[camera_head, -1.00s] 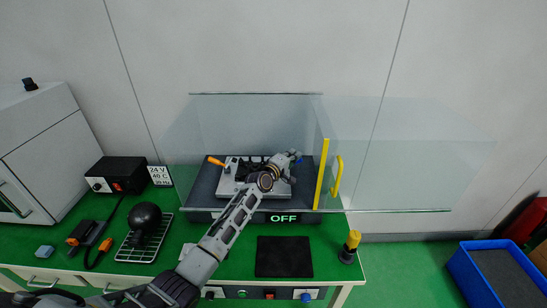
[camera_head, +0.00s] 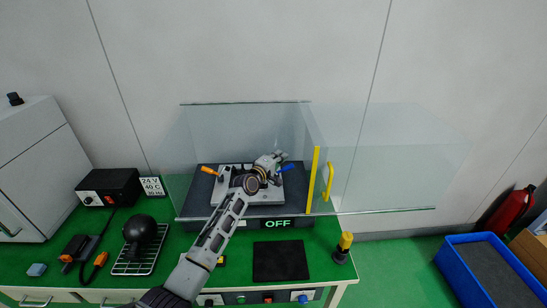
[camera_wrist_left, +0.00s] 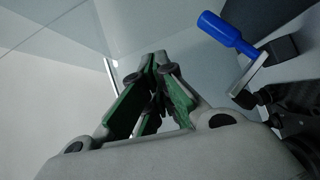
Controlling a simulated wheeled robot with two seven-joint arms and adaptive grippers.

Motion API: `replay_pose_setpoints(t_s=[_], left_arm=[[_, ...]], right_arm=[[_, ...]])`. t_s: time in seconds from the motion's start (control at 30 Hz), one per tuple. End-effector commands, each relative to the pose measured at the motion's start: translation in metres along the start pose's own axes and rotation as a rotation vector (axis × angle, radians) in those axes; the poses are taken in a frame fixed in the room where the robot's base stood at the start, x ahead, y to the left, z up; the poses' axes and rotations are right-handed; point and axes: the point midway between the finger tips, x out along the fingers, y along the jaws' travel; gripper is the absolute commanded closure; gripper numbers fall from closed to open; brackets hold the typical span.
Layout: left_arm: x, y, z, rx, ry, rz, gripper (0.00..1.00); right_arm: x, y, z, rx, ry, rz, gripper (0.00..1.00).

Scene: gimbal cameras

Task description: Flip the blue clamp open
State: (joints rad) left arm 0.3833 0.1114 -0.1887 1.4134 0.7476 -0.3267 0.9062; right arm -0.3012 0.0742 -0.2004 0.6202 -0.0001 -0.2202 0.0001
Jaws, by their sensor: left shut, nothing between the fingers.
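The blue clamp (camera_head: 287,168) stands at the right of a pale fixture plate (camera_head: 262,197) inside a clear enclosure. Its blue handle leans up to the right in the head view. In the left wrist view its blue handle (camera_wrist_left: 226,30) and metal lever are at the upper right, apart from the fingers. My left gripper (camera_head: 281,155) reaches in over the plate, just behind and above the blue handle. In the left wrist view its green-padded fingers (camera_wrist_left: 158,62) are together and empty. My arm hides the middle of the fixture. My right gripper is out of view.
An orange-handled clamp (camera_head: 210,171) stands at the fixture's left. Clear walls and a yellow-edged door (camera_head: 312,181) with a yellow handle (camera_head: 328,182) are close on the right. A display reading OFF (camera_head: 278,223) and a black mat (camera_head: 280,261) lie in front.

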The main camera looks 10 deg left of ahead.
Motion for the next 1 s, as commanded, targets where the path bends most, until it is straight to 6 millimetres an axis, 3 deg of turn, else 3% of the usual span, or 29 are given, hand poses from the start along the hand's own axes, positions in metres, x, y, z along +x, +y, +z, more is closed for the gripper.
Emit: replay_pose_setpoints(t_s=[1.0], left_arm=[[-0.069, 0.037, 0.015, 0.000, 0.001, 0.000, 1.00]], right_arm=[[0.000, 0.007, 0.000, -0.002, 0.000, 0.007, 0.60]])
